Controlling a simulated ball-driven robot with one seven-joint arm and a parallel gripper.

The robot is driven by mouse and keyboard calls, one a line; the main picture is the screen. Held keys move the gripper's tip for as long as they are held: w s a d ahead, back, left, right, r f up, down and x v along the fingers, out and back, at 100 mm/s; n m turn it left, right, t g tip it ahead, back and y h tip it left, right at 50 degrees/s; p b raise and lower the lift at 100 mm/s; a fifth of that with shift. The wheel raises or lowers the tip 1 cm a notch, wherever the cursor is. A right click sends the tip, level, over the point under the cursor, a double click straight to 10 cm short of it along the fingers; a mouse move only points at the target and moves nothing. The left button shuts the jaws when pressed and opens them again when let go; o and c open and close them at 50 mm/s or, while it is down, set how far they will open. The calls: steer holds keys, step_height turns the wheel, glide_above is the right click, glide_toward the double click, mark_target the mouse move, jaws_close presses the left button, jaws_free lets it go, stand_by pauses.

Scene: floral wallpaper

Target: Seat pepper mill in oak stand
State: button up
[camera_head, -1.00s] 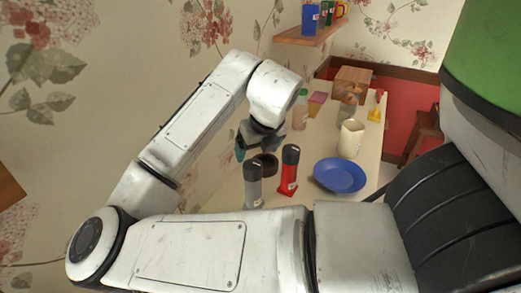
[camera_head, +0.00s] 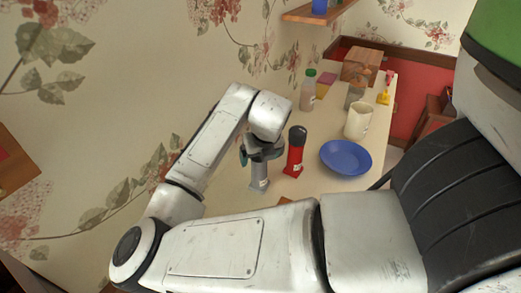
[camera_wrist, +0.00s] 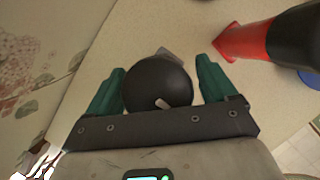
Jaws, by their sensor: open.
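A grey mill (camera_head: 260,180) with a dark top stands upright on the table, its upper part hidden behind my gripper (camera_head: 260,155). In the wrist view its round black cap (camera_wrist: 157,86) lies between the green fingers of my gripper (camera_wrist: 160,64). The fingers are open, one on each side of the cap, with a small gap visible on the right. A red mill (camera_head: 294,156) with a black top stands upright just right of it; it also shows in the wrist view (camera_wrist: 245,42). I cannot tell which mill is the pepper mill. I cannot make out the oak stand.
A blue plate (camera_head: 345,157) lies to the right of the red mill. Behind are a cream jug (camera_head: 358,121), a green-capped bottle (camera_head: 308,92) and a wooden box (camera_head: 361,65). A small brown piece (camera_head: 285,201) peeks out above my arm. The papered wall is close on the left.

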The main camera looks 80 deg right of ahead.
steer(key=shift+f, duration=0.1)
steer(key=shift+c, duration=0.3)
steer(key=c, duration=1.3)
steer(key=shift+r+p, duration=0.75)
steer(key=shift+r, duration=0.4)
steer(key=shift+r+p, duration=1.8)
steer(key=shift+r, duration=0.65)
steer(key=shift+f, duration=0.1)
